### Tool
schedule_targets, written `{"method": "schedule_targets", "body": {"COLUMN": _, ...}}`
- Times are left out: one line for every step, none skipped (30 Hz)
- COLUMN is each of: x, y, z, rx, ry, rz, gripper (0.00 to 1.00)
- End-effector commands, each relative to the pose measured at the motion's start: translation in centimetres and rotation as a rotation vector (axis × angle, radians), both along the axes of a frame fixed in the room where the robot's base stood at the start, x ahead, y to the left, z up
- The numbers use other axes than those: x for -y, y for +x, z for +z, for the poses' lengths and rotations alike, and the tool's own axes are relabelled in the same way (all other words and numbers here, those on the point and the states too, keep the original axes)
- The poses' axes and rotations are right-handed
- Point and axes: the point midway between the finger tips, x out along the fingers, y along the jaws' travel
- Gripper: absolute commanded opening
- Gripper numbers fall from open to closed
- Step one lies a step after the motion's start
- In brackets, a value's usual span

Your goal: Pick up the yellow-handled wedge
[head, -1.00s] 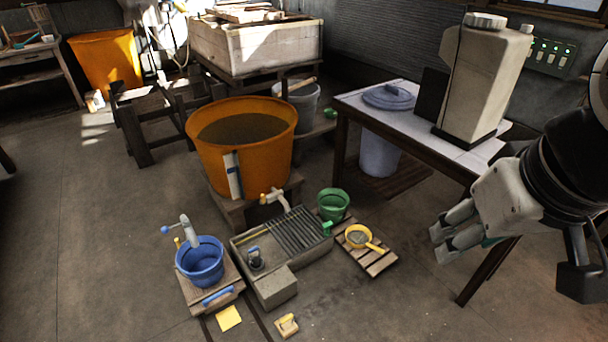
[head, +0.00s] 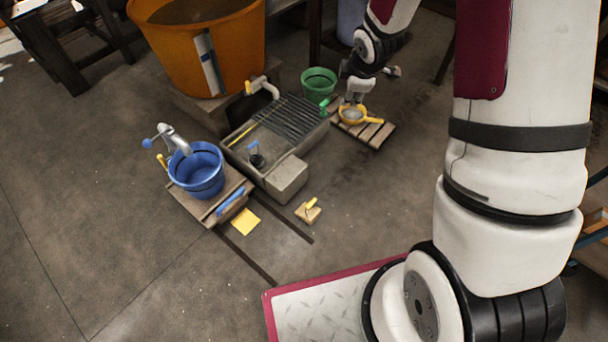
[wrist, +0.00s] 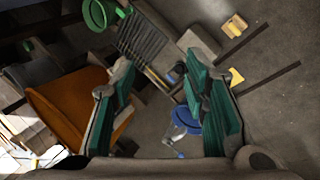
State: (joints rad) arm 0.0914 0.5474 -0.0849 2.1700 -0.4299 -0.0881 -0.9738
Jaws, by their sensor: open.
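The yellow-handled wedge (head: 308,211) is a small pale wooden block with a yellow handle. It lies on the floor in front of the grey stone basin in the head view. It also shows in the wrist view (wrist: 234,26), at upper right, outside the space between my fingers. My gripper (head: 372,84) is open and empty. In the head view it appears in front of the yellow pan, above and right of the wedge and well apart from it. Both fingers with green pads show in the wrist view (wrist: 160,66).
A yellow square (head: 245,222) lies on the floor left of the wedge. The stone basin (head: 287,178) stands behind it, with a blue bucket (head: 199,172) to its left. A yellow pan (head: 353,115) sits on a slatted board. The floor right of the wedge is clear.

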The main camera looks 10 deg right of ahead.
Motion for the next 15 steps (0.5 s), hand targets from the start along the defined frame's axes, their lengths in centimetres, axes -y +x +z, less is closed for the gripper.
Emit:
{"method": "schedule_targets", "body": {"x": 0.1, "y": 0.7, "z": -4.6, "rx": -0.014, "ry": -0.015, "rz": 0.061, "gripper": 0.41}}
{"method": "schedule_targets", "body": {"x": 0.1, "y": 1.1, "z": -6.6, "rx": -0.014, "ry": -0.023, "rz": 0.099, "gripper": 0.41}}
{"method": "schedule_targets", "body": {"x": 0.0, "y": 1.5, "z": -9.2, "rx": -0.014, "ry": -0.035, "rz": 0.153, "gripper": 0.41}}
{"method": "schedule_targets", "body": {"x": -0.1, "y": 1.8, "z": -11.2, "rx": -0.014, "ry": -0.042, "rz": 0.192, "gripper": 0.41}}
{"method": "schedule_targets", "body": {"x": -0.2, "y": 1.9, "z": -13.3, "rx": -0.014, "ry": -0.049, "rz": 0.231, "gripper": 0.41}}
{"method": "schedule_targets", "body": {"x": -0.4, "y": 2.0, "z": -16.0, "rx": -0.013, "ry": -0.057, "rz": 0.284, "gripper": 0.41}}
{"method": "schedule_targets", "body": {"x": -0.5, "y": 2.1, "z": -18.0, "rx": -0.012, "ry": -0.063, "rz": 0.323, "gripper": 0.41}}
{"method": "schedule_targets", "body": {"x": -0.7, "y": 2.0, "z": -20.1, "rx": -0.011, "ry": -0.067, "rz": 0.362, "gripper": 0.41}}
{"method": "schedule_targets", "body": {"x": -0.9, "y": 1.8, "z": -22.8, "rx": -0.007, "ry": -0.072, "rz": 0.415, "gripper": 0.41}}
{"method": "schedule_targets", "body": {"x": -1.1, "y": 1.6, "z": -24.9, "rx": -0.004, "ry": -0.075, "rz": 0.454, "gripper": 0.41}}
{"method": "schedule_targets", "body": {"x": -1.3, "y": 1.3, "z": -26.9, "rx": -0.001, "ry": -0.077, "rz": 0.491, "gripper": 0.41}}
{"method": "schedule_targets", "body": {"x": -1.7, "y": 0.8, "z": -29.6, "rx": 0.005, "ry": -0.079, "rz": 0.543, "gripper": 0.41}}
{"method": "schedule_targets", "body": {"x": -1.9, "y": 0.4, "z": -31.6, "rx": 0.01, "ry": -0.08, "rz": 0.579, "gripper": 0.41}}
{"method": "schedule_targets", "body": {"x": -2.2, "y": -0.1, "z": -33.6, "rx": 0.015, "ry": -0.078, "rz": 0.616, "gripper": 0.41}}
{"method": "schedule_targets", "body": {"x": -2.7, "y": -0.8, "z": -36.0, "rx": 0.023, "ry": -0.078, "rz": 0.662, "gripper": 0.41}}
